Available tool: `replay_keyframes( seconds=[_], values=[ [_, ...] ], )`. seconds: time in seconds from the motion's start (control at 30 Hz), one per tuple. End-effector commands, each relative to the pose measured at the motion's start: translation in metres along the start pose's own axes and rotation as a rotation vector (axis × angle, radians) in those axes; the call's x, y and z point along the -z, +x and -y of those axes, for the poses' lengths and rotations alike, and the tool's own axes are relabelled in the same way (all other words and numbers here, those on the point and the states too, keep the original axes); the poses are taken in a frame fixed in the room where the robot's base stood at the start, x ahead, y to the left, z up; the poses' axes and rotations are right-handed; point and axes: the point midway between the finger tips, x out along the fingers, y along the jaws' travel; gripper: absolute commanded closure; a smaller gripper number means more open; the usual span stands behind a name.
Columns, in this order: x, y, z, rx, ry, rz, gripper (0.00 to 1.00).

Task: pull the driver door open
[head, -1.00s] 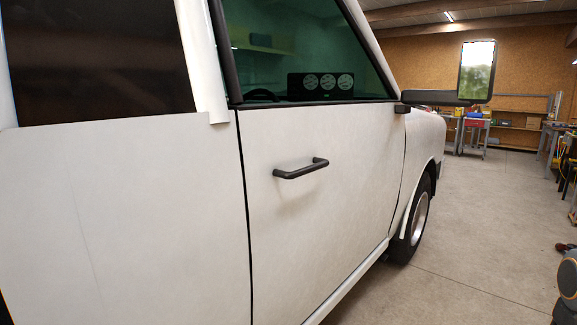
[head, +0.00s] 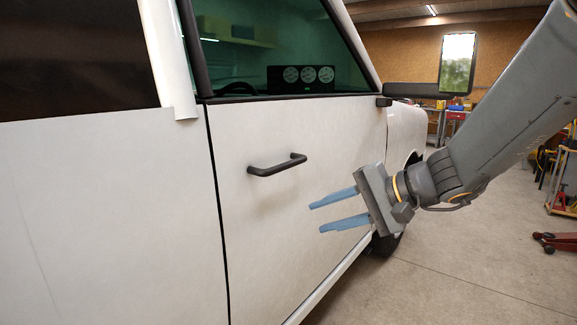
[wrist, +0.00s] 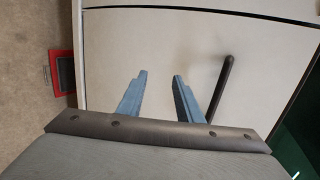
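The white driver door (head: 280,215) is closed in the head view, with thin dark gaps at its edges. Its dark bar handle (head: 277,165) stands out from the panel below the window. My gripper (head: 315,218) is open and empty, with two blue fingers pointing left toward the door, below and to the right of the handle. In the wrist view my gripper (wrist: 158,75) shows both fingers apart over the door panel (wrist: 150,40). The handle (wrist: 222,90) lies to the right of the fingers there, not between them.
The side mirror (head: 458,62) sticks out at the upper right on a dark arm. A red jack-like object (head: 555,241) is on the concrete floor (head: 470,280) at right. A red-framed item (wrist: 62,72) shows at the left of the wrist view. Workbenches stand at the back.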

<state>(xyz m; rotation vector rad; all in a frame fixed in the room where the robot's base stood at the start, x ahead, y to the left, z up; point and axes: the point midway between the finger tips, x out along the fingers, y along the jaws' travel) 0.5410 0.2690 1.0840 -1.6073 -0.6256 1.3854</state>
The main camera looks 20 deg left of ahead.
Motion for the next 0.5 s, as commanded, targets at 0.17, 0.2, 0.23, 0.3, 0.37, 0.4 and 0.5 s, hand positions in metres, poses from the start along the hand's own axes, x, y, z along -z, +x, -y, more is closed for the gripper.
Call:
replay_keyframes(
  seconds=[0.17,0.2,0.23,0.3,0.37,0.4,0.5],
  values=[
    [0.027,0.003,0.076,0.225,0.004,-0.059,0.68],
    [0.031,0.002,0.086,0.257,0.004,-0.069,0.68],
    [0.034,0.002,0.092,0.275,0.005,-0.076,0.68],
    [0.038,0.001,0.102,0.306,0.005,-0.087,0.68],
    [0.04,0.003,0.107,0.319,0.006,-0.091,0.68],
    [0.04,0.005,0.11,0.324,0.006,-0.092,0.68],
    [0.041,0.016,0.114,0.323,0.006,-0.09,0.68]
  ],
)
